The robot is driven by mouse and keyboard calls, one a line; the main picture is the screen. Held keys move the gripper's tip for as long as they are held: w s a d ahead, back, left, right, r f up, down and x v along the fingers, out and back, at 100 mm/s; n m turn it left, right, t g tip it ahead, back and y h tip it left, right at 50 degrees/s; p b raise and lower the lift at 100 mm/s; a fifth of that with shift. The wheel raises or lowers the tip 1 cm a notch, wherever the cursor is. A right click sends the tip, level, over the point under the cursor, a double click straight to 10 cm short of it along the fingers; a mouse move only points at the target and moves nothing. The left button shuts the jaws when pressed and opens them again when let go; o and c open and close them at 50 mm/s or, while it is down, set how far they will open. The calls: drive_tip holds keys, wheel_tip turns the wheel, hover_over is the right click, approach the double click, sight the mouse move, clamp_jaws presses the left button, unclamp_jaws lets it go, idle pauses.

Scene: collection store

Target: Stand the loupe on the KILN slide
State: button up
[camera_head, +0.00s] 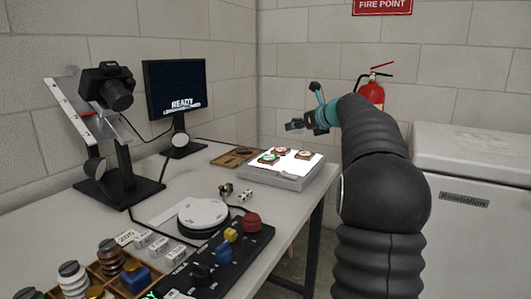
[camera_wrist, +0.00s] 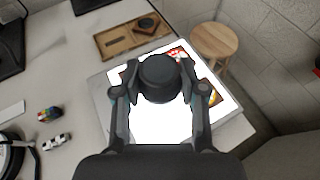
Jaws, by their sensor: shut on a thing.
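My gripper (camera_wrist: 160,90) is shut on a dark round piece that looks like the loupe (camera_wrist: 158,76). It holds the piece above the light box, which glows white in the wrist view (camera_wrist: 160,127). In the head view my gripper (camera_head: 302,124) is up and beyond the light box (camera_head: 290,180), with a dark piece at its tip. Three slides lie on the lit panel: a green one (camera_head: 269,158), a red one (camera_head: 281,151) and another reddish one (camera_head: 303,155). Their labels are too small to read. In the wrist view the loupe and fingers partly hide the slides.
A wooden tray (camera_wrist: 112,42) lies beyond the light box, with a stool (camera_wrist: 214,40) to its right. Small coloured items (camera_head: 225,189) lie left of the box. A camera stand (camera_head: 118,160), monitor (camera_head: 176,88), white disc (camera_head: 203,214) and control panel (camera_head: 210,262) occupy the table.

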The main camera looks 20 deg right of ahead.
hover_over(269, 158)
wheel_tip(269, 158, down, 6)
drive_tip(key=shift+w+d+r+b, duration=0.1)
drive_tip(key=shift+w+b, duration=0.05)
drive_tip(key=shift+b, duration=0.15)
drive_tip(key=shift+f+b, duration=0.6)
drive_tip(key=shift+f, duration=1.45)
drive_tip(key=shift+f, duration=0.1)
drive_tip(key=o, duration=1.1)
drive_tip(key=v, duration=1.2)
